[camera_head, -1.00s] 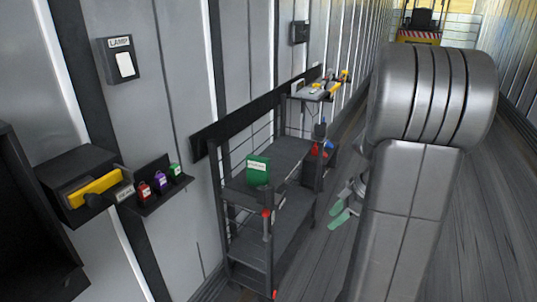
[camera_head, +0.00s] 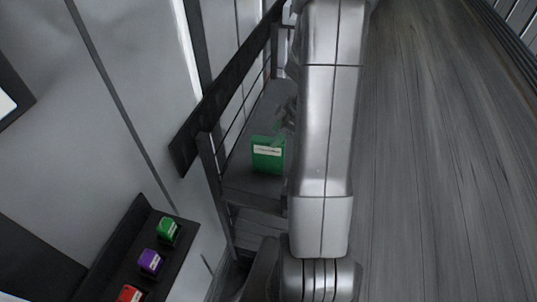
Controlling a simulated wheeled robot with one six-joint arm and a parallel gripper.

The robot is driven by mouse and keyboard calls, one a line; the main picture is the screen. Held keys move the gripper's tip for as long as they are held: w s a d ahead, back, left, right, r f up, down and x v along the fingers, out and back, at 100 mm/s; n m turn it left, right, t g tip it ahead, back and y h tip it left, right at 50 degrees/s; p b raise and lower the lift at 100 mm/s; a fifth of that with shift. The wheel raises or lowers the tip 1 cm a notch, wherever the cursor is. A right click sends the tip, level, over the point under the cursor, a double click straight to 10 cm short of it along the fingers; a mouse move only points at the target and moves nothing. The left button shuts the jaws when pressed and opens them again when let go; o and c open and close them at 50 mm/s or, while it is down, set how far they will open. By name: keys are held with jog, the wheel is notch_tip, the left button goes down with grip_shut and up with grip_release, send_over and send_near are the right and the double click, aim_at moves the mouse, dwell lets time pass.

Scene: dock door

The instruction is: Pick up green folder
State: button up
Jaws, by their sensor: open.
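The green folder (camera_head: 267,160) with a white label stands upright on the top shelf of the dark grey rack (camera_head: 245,188), near its front end. My gripper (camera_head: 279,132) is open, just above and behind the folder's upper right edge. Its pale green fingertips overlap the folder's top edge in the picture. I cannot tell whether they touch it or stand around it. Much of my gripper is hidden behind my arm, which also covers the right side of the rack.
A small wall shelf (camera_head: 112,262) at the lower left holds a green block (camera_head: 168,230), a purple block (camera_head: 150,262) and a red block (camera_head: 130,293). A dark rail (camera_head: 222,95) runs along the wall behind the rack. The floor (camera_head: 430,180) to the right is clear.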

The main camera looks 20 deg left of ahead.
aim_at(272, 139)
jog(key=shift+p+x, duration=0.45)
jog(key=shift+x, duration=1.35)
grip_shut()
